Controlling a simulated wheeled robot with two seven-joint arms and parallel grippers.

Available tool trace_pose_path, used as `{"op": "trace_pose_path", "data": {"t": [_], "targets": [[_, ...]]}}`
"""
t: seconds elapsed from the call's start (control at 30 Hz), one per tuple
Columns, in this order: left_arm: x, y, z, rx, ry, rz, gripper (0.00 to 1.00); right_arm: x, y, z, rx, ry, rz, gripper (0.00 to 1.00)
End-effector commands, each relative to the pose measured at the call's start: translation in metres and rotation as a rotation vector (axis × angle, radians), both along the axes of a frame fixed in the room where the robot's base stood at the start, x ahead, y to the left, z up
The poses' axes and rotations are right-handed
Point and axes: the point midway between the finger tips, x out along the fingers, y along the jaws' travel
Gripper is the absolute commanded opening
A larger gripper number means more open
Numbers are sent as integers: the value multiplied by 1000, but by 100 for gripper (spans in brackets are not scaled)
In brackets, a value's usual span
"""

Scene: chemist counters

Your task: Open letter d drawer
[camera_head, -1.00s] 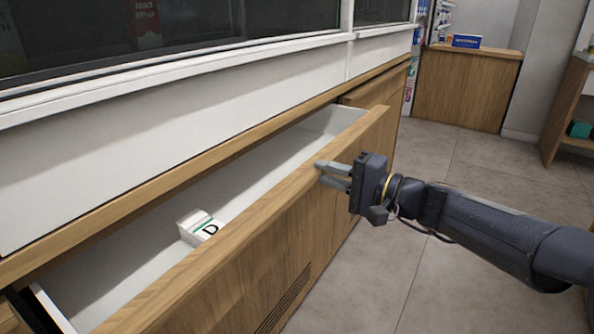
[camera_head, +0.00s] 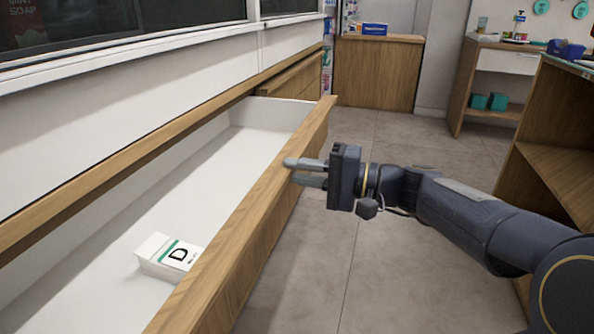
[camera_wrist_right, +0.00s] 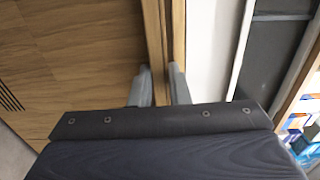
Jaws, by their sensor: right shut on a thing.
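The drawer (camera_head: 265,192) has a wooden front and a white inside, and it stands well out from the counter. A white box (camera_head: 168,256) with a green stripe and the letter D lies inside it, near the front panel. My right gripper (camera_head: 290,172) is at the top edge of the drawer front, toward its far end. In the right wrist view its two fingers (camera_wrist_right: 160,88) sit on either side of the wooden panel's edge, shut on it. My left gripper is not in view.
Another closed wooden drawer (camera_head: 292,78) is farther along the counter. A wooden shelf unit (camera_head: 555,150) stands at the right, and a wooden counter (camera_head: 378,72) at the back. Tiled floor (camera_head: 400,150) lies clear between them.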

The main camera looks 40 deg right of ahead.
Motion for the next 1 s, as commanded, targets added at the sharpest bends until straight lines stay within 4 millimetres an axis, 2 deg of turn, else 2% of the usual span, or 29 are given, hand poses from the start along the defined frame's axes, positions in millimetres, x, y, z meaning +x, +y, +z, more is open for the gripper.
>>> {"op": "trace_pose_path", "data": {"t": [0.03, 0.07, 0.13, 0.47, 0.8, 1.0], "targets": [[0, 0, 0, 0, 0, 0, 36, 0, 0, -1, 0, 2, 1, 0], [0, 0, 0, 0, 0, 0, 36, 0, 0, -1, 0, 2, 1, 17], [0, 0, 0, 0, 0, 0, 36, 0, 0, -1, 0, 2, 1, 25], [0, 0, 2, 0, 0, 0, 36, -3, -3, 0, 0, 0, 0, 25], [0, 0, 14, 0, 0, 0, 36, -45, -35, 1, 0, 1, -2, 25], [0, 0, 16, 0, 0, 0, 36, -60, -47, 0, -1, 2, 0, 25]]}}
